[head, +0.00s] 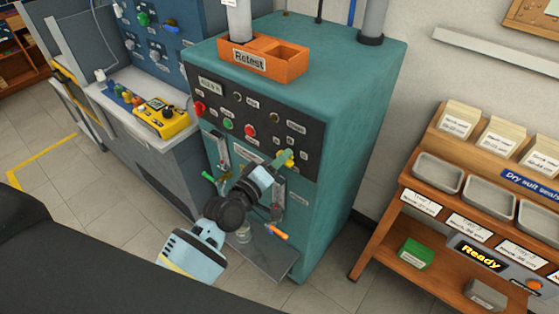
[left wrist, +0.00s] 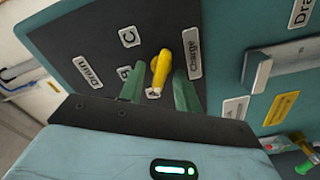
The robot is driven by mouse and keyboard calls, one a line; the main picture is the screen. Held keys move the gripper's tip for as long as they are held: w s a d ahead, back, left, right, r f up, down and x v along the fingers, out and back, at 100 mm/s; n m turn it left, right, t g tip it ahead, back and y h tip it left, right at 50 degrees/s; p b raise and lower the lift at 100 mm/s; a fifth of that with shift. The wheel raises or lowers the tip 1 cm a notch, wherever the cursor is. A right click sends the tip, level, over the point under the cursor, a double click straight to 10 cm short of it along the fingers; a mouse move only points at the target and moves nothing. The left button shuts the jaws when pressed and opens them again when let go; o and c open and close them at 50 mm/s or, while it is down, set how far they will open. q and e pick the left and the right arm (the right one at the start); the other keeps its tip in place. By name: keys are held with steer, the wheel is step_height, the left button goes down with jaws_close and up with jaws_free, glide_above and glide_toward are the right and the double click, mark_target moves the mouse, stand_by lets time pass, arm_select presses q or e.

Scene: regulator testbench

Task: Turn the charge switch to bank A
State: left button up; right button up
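The charge switch has a yellow lever (left wrist: 161,70) on the dark panel of the teal machine, beside a "Charge" label (left wrist: 194,55). Letter plates C (left wrist: 128,38) and B (left wrist: 123,73) sit left of it; a third plate below is mostly covered by the lever's lower end. My left gripper (left wrist: 160,90) is open, its two green fingers on either side of the lever with gaps showing. In the head view the left gripper (head: 282,166) is at the panel's lower right, by the yellow lever (head: 290,158). My right gripper is out of view.
An orange "Retest" tray (head: 282,73) stands on top of the machine (head: 335,170). Lower on its front are a green-handled part (head: 208,177) and an orange-handled part (head: 276,232). A grey bench with a yellow device (head: 161,117) is left; a wooden rack (head: 385,232) is right.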

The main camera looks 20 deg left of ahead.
arm_select(q)
steer(key=v, duration=0.7)
steer(key=shift+s, duration=0.4)
steer(key=shift+a, duration=0.1)
steer(key=s+f+m+g+y, duration=0.2)
steer(key=s+f+m+g, duration=0.2)
steer(key=s+f, duration=0.7)
steer(key=s+a+f+m+g+y, duration=0.1)
steer(key=s+f+m+g, duration=0.3)
steer(key=s+f, duration=0.8)
steer(key=s+m+y, duration=0.1)
steer(key=s+m, duration=0.1)
steer(key=s, duration=0.3)
steer(key=shift+s+a, duration=0.2)
steer(key=shift+s, duration=0.1)
stand_by(0.5)
